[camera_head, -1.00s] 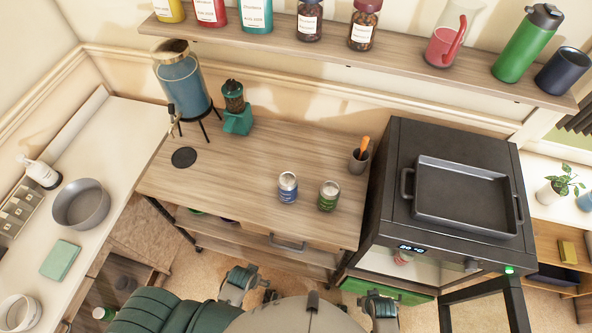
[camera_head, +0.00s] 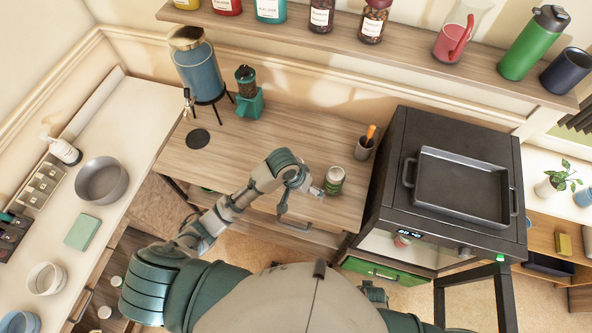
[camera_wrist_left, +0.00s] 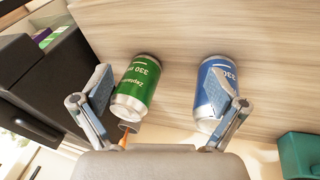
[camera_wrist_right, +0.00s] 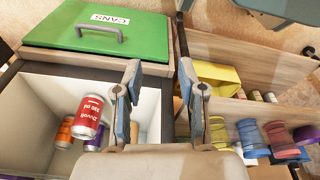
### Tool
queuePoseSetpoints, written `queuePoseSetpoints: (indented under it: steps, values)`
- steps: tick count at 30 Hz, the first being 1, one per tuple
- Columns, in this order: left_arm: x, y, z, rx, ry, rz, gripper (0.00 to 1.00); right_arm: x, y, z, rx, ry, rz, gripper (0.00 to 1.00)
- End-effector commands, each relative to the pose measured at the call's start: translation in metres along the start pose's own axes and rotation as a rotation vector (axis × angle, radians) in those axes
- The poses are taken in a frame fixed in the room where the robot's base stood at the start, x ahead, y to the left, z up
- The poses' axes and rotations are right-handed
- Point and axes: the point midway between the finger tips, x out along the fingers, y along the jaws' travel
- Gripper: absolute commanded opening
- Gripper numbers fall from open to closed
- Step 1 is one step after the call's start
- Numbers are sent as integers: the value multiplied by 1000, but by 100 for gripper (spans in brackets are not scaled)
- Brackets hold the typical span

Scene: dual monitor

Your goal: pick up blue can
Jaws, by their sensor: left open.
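The blue can (camera_wrist_left: 206,86) stands on the wooden counter (camera_head: 245,140). In the left wrist view it is at the right, partly behind one finger. The green can (camera_wrist_left: 137,88) stands to its left in that view, between the open fingers. In the head view the green can (camera_head: 334,181) shows beside my left gripper (camera_head: 316,190), and the blue can is hidden by my arm. My left gripper (camera_wrist_left: 162,88) is open and holds nothing. My right gripper (camera_wrist_right: 160,75) is open and empty, low in front of the counter.

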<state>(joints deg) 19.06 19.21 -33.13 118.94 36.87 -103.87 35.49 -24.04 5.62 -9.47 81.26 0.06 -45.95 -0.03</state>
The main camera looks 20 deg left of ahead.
Motion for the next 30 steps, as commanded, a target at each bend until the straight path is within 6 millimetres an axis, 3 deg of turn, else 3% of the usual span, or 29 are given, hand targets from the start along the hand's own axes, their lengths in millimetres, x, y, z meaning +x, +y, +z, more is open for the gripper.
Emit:
queuePoseSetpoints:
  steps: [1, 3, 6, 10, 15, 20, 30]
  values:
    - [-13, -5, -20, -9, -18, -34, 97, 23, -2, 25, -3, -25, -2, 40]
    - [-30, -10, -38, -44, -59, -77, 97, 48, -3, 57, -8, -42, -4, 40]
    - [-57, -22, -61, -112, -103, -149, 97, 73, -5, 102, -13, -63, -6, 40]
    - [-92, -38, -82, -206, -137, -230, 97, 88, -5, 150, -19, -83, -7, 40]
    - [-113, -47, -92, -275, -156, -278, 97, 93, -5, 178, -23, -93, -8, 40]
    - [-93, -54, -88, -285, -162, -284, 97, 95, -5, 181, -23, -94, -8, 40]
    - [-20, -73, -74, -282, -158, -280, 97, 98, -5, 182, -23, -95, -8, 40]
